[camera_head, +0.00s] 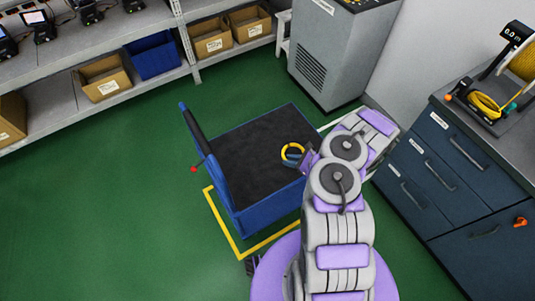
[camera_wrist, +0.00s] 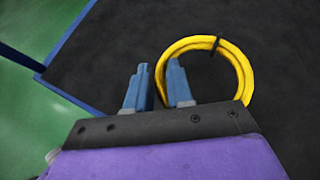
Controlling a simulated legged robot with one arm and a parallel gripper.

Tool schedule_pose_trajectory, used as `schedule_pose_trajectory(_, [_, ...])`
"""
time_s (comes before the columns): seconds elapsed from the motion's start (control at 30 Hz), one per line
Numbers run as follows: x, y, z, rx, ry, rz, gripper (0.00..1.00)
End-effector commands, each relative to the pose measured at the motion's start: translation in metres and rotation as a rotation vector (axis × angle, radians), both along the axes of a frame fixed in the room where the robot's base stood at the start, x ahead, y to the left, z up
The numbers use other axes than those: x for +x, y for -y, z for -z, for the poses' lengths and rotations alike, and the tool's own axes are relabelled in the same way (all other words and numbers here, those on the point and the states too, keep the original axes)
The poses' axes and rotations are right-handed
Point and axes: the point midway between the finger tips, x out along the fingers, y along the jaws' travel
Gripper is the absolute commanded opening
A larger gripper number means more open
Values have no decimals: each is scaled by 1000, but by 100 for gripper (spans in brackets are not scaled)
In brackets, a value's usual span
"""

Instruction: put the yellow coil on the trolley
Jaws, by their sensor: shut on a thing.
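The yellow coil (camera_head: 289,146) is a ring with a dark tie, held over the black deck of the blue trolley (camera_head: 250,150). It also shows in the wrist view (camera_wrist: 240,68). My gripper (camera_wrist: 157,82) has its two blue fingers on either side of the coil's left strand, shut on it, with the right finger inside the ring. In the head view my gripper (camera_head: 293,158) is above the right part of the deck. I cannot tell whether the coil touches the deck. The rest of the deck is bare.
A yellow floor line (camera_head: 224,225) runs by the trolley. Shelves with cardboard bins (camera_head: 105,80) and a blue bin (camera_head: 153,55) stand behind. A grey cabinet (camera_head: 340,50) is at the back. Drawers (camera_head: 445,160) on the right carry a yellow cable reel (camera_head: 523,65).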

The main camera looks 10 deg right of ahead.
Motion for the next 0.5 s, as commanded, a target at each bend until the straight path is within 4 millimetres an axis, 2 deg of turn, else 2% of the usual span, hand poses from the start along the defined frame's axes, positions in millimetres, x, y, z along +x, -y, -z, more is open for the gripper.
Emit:
schedule_pose_trajectory(0.03, [9, -11, 4, 1, 1, -6, 0])
schedule_pose_trajectory(0.3, [51, -55, 11, 2, -2, -4, 0])
schedule_pose_trajectory(0.5, [69, -73, 12, 1, -2, 0, 0])
